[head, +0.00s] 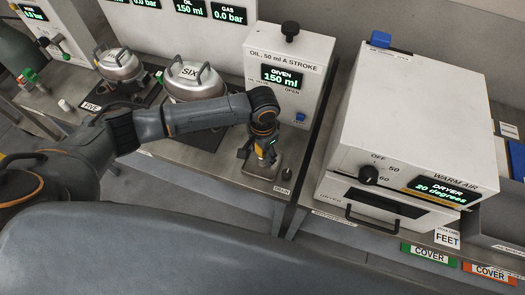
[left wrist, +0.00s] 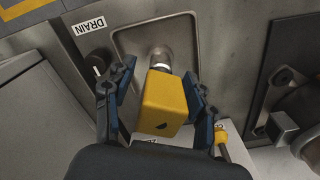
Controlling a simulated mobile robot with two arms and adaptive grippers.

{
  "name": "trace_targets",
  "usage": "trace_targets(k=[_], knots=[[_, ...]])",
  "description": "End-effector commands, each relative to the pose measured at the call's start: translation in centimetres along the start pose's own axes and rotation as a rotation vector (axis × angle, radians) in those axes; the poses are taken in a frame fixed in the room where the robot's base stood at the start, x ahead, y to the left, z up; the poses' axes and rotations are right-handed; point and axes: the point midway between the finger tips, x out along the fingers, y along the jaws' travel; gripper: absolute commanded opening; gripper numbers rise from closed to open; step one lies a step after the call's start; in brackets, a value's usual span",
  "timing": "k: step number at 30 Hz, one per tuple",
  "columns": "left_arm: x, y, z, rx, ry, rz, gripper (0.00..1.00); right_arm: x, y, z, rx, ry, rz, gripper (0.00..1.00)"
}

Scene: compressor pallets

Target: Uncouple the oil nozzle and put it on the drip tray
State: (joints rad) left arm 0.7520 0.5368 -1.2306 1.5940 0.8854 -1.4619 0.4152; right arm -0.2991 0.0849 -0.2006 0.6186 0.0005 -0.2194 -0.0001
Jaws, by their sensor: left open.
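The oil nozzle (left wrist: 166,103) is a yellow block with a short metal tip, seen in the left wrist view. Its tip points at the drip tray (left wrist: 128,42), a shallow metal tray; I cannot tell if they touch. My left gripper (left wrist: 160,74) is open, with one finger on each side of the nozzle. In the head view my left gripper (head: 261,152) points down over the drip tray (head: 259,171), in front of the white oil unit (head: 286,60), whose display reads "GIVEN 150 ml". The gripper mostly hides the nozzle there. My right gripper is not in view.
The DRAIN label (left wrist: 89,24) and a dark knob (left wrist: 96,66) sit beside the tray. Compressor SIX (head: 192,85) stands to the left, behind my left forearm. The warm air dryer (head: 410,110) stands to the right, across a gap.

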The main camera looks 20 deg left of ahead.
Motion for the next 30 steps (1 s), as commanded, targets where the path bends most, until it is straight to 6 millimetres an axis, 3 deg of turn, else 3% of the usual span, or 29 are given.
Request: trace_targets(k=[16, 21, 30], knots=[[-10.1, 0.0, -0.1, 0.0, 0.003, -0.001, 0.56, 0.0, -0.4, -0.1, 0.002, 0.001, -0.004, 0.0], [-11.5, 0.0, 0.0, 0.0, 0.002, -0.001, 0.56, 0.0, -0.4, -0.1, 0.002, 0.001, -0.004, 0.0], [-11.7, 0.0, 0.0, 0.0, 0.001, -0.001, 0.56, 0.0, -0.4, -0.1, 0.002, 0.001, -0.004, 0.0]])
